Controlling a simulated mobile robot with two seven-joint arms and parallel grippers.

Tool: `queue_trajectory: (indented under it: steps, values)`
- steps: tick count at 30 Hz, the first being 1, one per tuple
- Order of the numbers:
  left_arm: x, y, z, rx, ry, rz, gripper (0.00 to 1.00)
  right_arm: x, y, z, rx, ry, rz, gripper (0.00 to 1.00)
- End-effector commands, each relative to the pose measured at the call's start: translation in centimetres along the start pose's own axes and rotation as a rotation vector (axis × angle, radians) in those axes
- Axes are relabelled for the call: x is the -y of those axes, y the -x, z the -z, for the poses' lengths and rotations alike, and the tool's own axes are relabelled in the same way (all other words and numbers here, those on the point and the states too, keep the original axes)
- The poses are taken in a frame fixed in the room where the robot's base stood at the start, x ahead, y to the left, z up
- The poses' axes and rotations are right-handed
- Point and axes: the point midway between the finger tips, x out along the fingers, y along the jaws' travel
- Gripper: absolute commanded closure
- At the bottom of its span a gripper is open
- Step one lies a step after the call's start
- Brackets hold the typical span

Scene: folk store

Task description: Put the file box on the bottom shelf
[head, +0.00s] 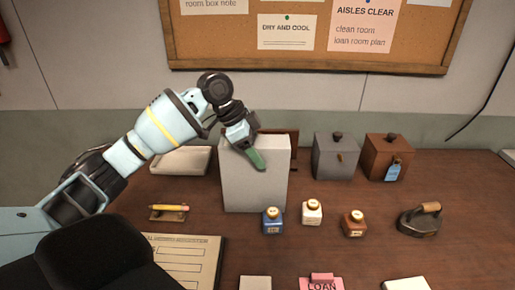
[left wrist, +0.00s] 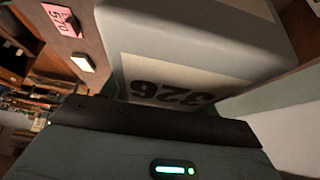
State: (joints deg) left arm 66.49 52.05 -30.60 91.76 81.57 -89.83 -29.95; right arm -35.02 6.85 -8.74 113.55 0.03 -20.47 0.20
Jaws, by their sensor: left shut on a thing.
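The file box is most likely the tall light-grey box (head: 255,185) standing upright on the wooden table. In the left wrist view a grey box with a pale label reading "326" (left wrist: 200,45) fills the upper middle, close to the gripper. My left gripper (head: 255,158) reaches down over the box's top edge, with a green finger against its front face. It is shut on the box. My right gripper is not in view.
Grey (head: 336,158) and brown (head: 386,158) lidded boxes stand to the right. Ink bottles (head: 312,212) stand in front, an iron (head: 420,220) at right. A pale tray (head: 181,160) and a pencil on its rest (head: 169,212) are left. A noticeboard (head: 320,55) hangs behind.

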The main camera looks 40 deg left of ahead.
Motion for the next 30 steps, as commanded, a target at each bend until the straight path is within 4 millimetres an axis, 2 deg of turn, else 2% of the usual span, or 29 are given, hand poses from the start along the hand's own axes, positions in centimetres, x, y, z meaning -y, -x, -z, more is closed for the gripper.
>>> queue_trajectory:
  steps: [1,2,6,17,23,30]
  values:
    - [0.0,0.2,0.2,-0.006,-0.002,0.004,1.00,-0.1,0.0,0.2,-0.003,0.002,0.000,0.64]
    - [0.0,0.0,0.0,-0.001,0.000,0.001,0.38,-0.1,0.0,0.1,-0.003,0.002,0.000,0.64]
    - [0.0,-0.1,0.0,0.000,0.000,0.000,0.19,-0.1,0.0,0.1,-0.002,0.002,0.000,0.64]
    - [0.0,0.2,0.1,0.000,0.000,0.000,0.18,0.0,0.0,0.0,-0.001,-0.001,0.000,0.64]
    - [0.1,2.9,0.1,-0.001,0.000,0.003,0.18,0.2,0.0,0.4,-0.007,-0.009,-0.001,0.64]
    - [0.1,7.8,0.2,-0.002,0.000,0.003,0.18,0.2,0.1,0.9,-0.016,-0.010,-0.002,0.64]
